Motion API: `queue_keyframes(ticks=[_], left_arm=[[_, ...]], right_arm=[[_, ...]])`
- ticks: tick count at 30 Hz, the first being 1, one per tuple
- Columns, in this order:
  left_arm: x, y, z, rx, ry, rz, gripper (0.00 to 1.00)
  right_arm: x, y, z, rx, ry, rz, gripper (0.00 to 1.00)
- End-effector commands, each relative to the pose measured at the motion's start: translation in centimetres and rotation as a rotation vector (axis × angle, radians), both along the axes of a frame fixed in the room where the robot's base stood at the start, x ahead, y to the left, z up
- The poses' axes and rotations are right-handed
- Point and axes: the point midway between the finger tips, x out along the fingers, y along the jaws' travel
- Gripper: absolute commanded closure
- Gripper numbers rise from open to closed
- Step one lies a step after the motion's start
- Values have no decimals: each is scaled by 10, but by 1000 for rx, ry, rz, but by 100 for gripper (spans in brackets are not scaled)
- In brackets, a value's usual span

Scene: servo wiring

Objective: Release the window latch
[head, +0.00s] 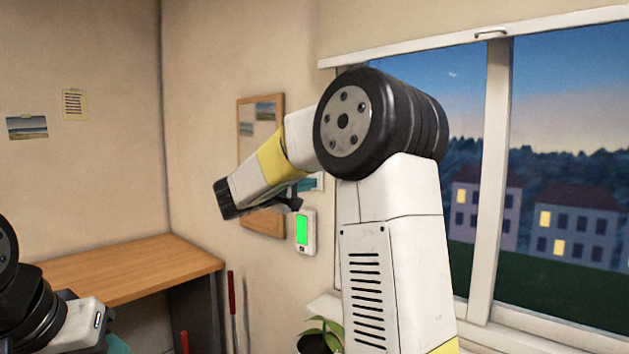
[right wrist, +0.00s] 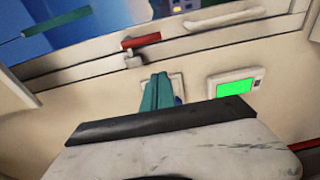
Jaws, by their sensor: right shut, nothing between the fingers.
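In the right wrist view a red lever (right wrist: 140,42) with a small metal catch (right wrist: 133,61) sits on the pale window frame; it looks like the window latch. My right gripper (right wrist: 158,80) has its teal fingers together and empty, just below the catch in that picture. I cannot tell whether they touch it. In the head view my right gripper (head: 303,186) shows small beside the wall, and my arm hides the window's left side, with no red lever visible. My left gripper (head: 118,344) shows only as a bit of teal at the lower left.
A white wall panel with a green screen (head: 302,231) is close to my right gripper. A pale wall plate (right wrist: 176,84) lies behind its fingers. A potted plant (head: 322,338) stands below my right arm. A wooden desk (head: 120,270) and pinboard (head: 262,220) are at the left.

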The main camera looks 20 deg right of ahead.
Motion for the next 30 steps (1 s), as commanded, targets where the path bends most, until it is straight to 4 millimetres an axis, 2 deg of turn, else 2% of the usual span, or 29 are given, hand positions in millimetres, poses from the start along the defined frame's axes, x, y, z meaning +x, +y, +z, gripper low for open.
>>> queue_keyframes(ticks=[10,15,20,30], left_arm=[[0,0,0,0,0,0,54],[0,0,0,0,0,0,54],[0,0,0,0,0,0,54],[0,0,0,0,0,0,54]], right_arm=[[5,4,4,-21,-13,9,100],[9,-2,4,-20,-12,7,100],[24,-22,3,-21,-11,5,100],[69,-79,3,-20,-12,5,100]])
